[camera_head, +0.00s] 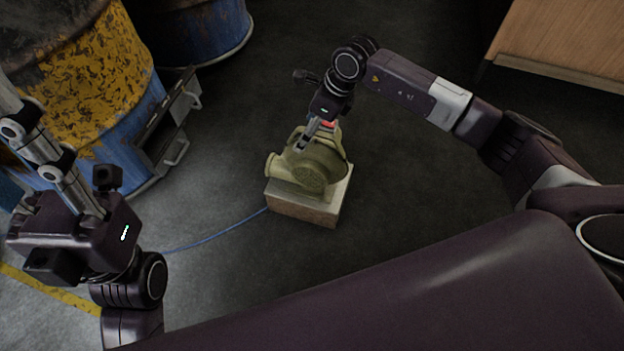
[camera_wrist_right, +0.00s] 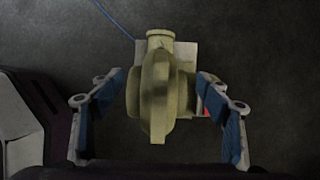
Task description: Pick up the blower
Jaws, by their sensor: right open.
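The blower (camera_head: 308,170) is an olive-yellow snail-shaped housing on a pale block (camera_head: 305,208) on the floor, in the middle of the head view. My right gripper (camera_head: 314,134) is over the blower from above, partly hiding its top. In the right wrist view the blower (camera_wrist_right: 158,88) lies between the two blue-padded fingers of my right gripper (camera_wrist_right: 160,115), which are wide apart with gaps on both sides. My left gripper (camera_head: 35,135) is at the left of the head view, away from the blower; its fingers run toward the left edge and their opening is unclear.
A wooden box (camera_head: 560,45) is at upper right. A blue cable (camera_head: 215,233) runs left from the block. The floor around the block is clear.

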